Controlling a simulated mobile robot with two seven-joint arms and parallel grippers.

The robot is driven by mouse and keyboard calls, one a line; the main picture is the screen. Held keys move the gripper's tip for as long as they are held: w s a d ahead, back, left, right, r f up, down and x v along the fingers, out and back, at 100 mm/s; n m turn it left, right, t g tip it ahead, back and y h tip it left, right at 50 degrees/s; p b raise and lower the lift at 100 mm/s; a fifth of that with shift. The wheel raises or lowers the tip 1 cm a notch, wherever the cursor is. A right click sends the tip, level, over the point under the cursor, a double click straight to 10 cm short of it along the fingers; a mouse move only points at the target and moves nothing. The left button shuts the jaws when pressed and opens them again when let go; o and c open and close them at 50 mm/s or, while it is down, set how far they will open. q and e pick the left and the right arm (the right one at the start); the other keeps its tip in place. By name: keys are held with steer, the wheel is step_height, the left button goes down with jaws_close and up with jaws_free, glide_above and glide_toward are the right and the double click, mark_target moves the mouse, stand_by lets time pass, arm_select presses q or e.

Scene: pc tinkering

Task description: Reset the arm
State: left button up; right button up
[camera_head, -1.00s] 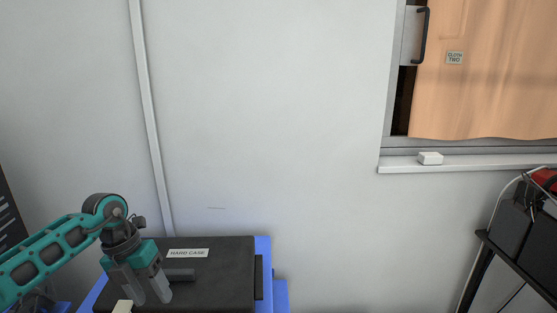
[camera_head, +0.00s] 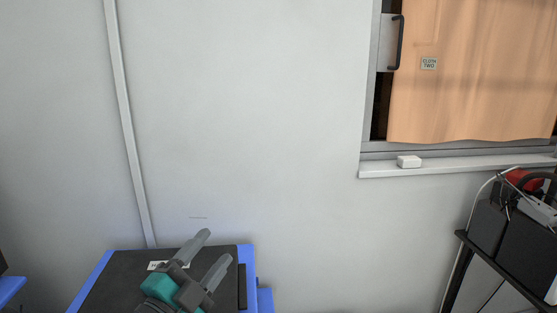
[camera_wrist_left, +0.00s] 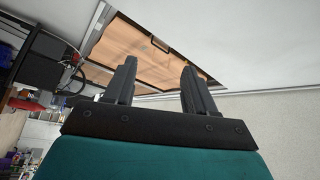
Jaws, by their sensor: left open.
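My left gripper (camera_head: 209,252) is teal and grey. It shows at the lower left of the head view, in front of the black hard case, with its two fingers pointing up and to the right. The fingers are spread apart with nothing between them. In the left wrist view the open fingers (camera_wrist_left: 158,82) point toward the wall and the window with the orange cloth. My right gripper is in neither view.
The black hard case (camera_head: 115,285) lies on a blue surface (camera_head: 90,283) and is partly hidden by my gripper. A small white box (camera_head: 409,161) sits on the window sill (camera_head: 450,169). A black shelf (camera_head: 510,262) with equipment stands at the right. The wall between is clear.

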arm_select(q)
steer(key=s+a+f+n+g+y, duration=0.5)
steer(key=s+a+f+n+y, duration=0.2)
steer(key=a+f+n+y, duration=0.35)
steer(key=s+d+f+n+g+h, duration=0.1)
steer(key=s+f+n+g, duration=0.15)
steer(key=s, duration=0.35)
steer(key=s+f+n+g, duration=0.1)
steer(key=s+f+g, duration=0.3)
steer(key=s, duration=0.2)
steer(key=s+d+f+n+g+h, duration=0.1)
steer(key=s+f+g, duration=0.2)
steer(key=s, duration=0.4)
steer(key=w+d+f+t+h, duration=0.1)
steer(key=w+d+f+t, duration=0.1)
steer(key=w+f+t, duration=0.4)
steer(key=shift+w+d+f+t, duration=0.35)
steer(key=shift+w+f, duration=0.25)
steer(key=shift+f, duration=1.1)
